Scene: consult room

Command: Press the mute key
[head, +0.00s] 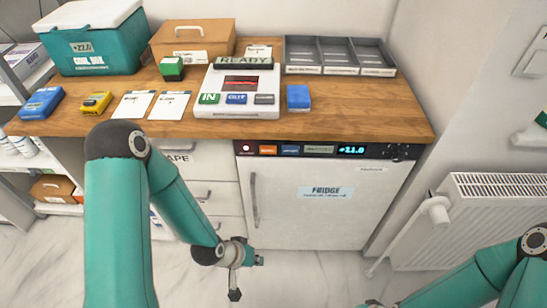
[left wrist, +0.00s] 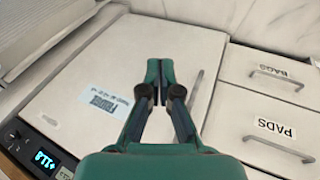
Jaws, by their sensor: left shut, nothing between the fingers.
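The white fridge (head: 330,205) has a dark control strip along its top edge, with an orange key (head: 267,150), a blue key (head: 290,150), a grey-green key (head: 319,150) and a lit display (head: 352,150). The counter device (head: 240,80) also has a green, a blue and a grey key (head: 264,99). The small lettering is too blurred to tell which key is mute. My left gripper (head: 257,260) is shut and empty, low before the fridge and below its strip. In the left wrist view its fingers (left wrist: 160,75) are together before the door.
A wooden counter (head: 400,115) overhangs the fridge strip. A door handle (head: 253,200) sticks out at the fridge's left. A radiator (head: 490,215) stands at the right. A blue box (head: 298,97), cards and trays lie on the counter. The floor before the fridge is clear.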

